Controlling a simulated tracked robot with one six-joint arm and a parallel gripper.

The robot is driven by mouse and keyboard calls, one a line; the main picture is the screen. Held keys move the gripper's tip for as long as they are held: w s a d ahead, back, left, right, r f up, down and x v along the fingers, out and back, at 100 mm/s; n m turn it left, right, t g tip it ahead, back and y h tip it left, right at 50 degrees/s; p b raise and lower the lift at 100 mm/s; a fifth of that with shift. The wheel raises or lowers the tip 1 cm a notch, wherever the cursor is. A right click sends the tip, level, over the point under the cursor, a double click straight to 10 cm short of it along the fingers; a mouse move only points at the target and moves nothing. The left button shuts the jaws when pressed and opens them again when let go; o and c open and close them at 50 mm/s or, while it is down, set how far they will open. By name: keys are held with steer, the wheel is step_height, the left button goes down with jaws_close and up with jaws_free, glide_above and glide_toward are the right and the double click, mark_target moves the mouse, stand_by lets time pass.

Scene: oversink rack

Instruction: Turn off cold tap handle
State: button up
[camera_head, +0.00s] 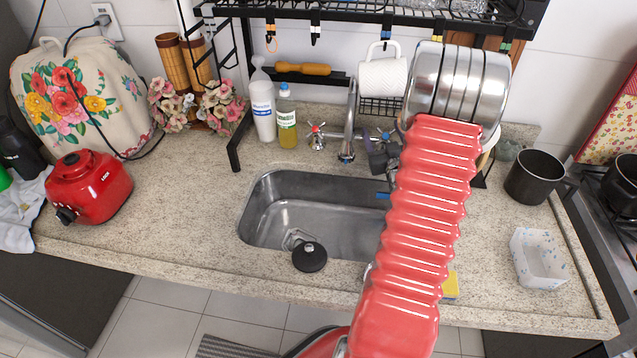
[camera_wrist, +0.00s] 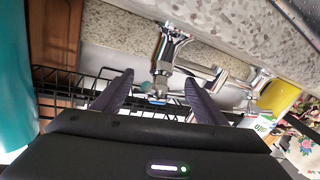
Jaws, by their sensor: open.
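The cold tap handle (camera_head: 384,136), chrome with a blue mark, stands behind the sink, right of the tall spout (camera_head: 350,120). In the wrist view, a chrome tap part with a blue end (camera_wrist: 158,96) lies between my two dark fingers. My gripper (camera_wrist: 159,78) is open, with a finger on each side of that part and visible gaps. In the head view my gripper (camera_head: 380,157) shows as a dark shape just in front of the cold handle, partly hidden by my red arm. The handle's exact turn angle is hard to tell.
The hot tap handle (camera_head: 316,136) with a red mark stands left of the spout. A detergent bottle (camera_head: 287,120) and a white bottle (camera_head: 262,108) stand further left. The rack (camera_head: 240,80) spans above, with a hanging white mug (camera_head: 382,78). The steel sink (camera_head: 330,215) lies in front.

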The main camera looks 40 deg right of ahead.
steer(key=v, duration=1.2)
steer(key=shift+w+a+f+n+g+y, duration=1)
steer(key=shift+w+a+f+g+y, duration=0.55)
steer(key=shift+w+a+g, duration=1.2)
steer(key=s+a+r+g+y, duration=0.1)
steer(key=a+r+g, duration=0.1)
steer(key=a, duration=0.7)
steer(key=s+a+r+n+g+y, duration=0.1)
steer(key=s+a+r+g+y, duration=0.1)
steer(key=a+r, duration=0.3)
steer(key=a, duration=0.4)
steer(key=shift+r, duration=0.2)
steer(key=shift+g, duration=0.25)
